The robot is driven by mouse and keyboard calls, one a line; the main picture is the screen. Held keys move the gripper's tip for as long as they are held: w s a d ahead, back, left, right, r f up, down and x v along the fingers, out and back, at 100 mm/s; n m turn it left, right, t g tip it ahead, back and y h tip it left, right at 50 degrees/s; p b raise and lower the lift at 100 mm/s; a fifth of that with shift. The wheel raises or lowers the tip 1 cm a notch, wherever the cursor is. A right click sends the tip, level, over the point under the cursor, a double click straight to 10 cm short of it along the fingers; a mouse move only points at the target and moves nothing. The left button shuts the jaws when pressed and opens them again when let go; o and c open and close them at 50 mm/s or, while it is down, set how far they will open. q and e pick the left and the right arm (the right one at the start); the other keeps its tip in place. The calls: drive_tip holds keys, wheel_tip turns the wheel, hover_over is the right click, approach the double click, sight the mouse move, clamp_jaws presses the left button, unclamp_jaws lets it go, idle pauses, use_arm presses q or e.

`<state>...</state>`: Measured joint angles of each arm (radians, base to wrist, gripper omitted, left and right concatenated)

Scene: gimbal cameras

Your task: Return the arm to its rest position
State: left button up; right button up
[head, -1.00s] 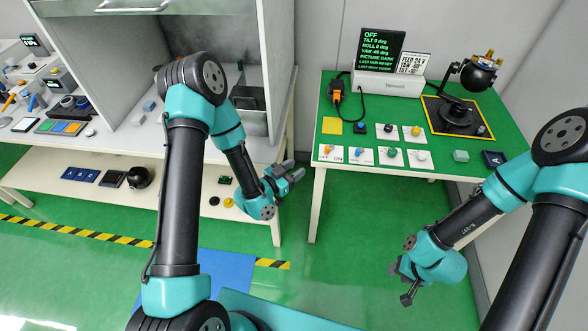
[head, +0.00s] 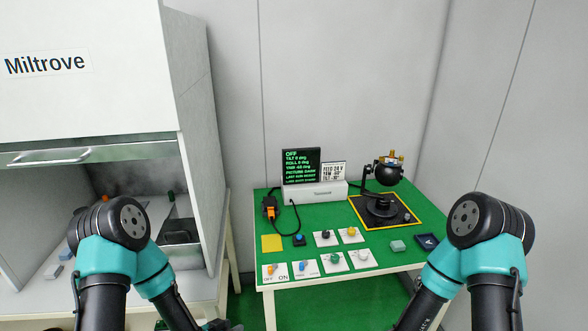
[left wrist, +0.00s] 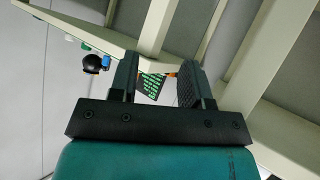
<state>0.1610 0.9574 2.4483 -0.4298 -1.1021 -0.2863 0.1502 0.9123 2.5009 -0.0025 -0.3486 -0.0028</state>
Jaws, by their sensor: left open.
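My left arm (head: 110,235) stands at the lower left of the head view, its elbow raised and its forearm sloping down to the right. My left gripper (head: 222,325) just shows at the bottom edge there, in front of the gap between the cabinet and the green table. In the left wrist view its two dark fingers (left wrist: 157,78) are apart, with nothing held between them. My right arm (head: 470,250) stands at the lower right, its forearm sloping down to the left. The right gripper is below the picture and hidden.
The green-topped table (head: 345,275) carries a display (head: 301,166), switch cards and a black ball-shaped camera on a gimbal stand (head: 380,200). A white cabinet (head: 85,110) stands at left. Pale table beams (left wrist: 155,30) cross the left wrist view close by.

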use_arm(q)
drive_tip(key=s+a+f+n+g+y, duration=0.1)
drive_tip(key=s+f+n+g, duration=0.1)
drive_tip(key=s+g, duration=0.2)
drive_tip(key=s+a+f+n+g+y, duration=0.1)
drive_tip(key=s+g, duration=0.4)
drive_tip(key=s, duration=0.6)
drive_tip(key=a+f+n, duration=0.1)
drive_tip(key=f+n, duration=0.1)
drive_tip(key=shift+s+n+y, duration=0.25)
drive_tip(key=shift+n+y, duration=0.05)
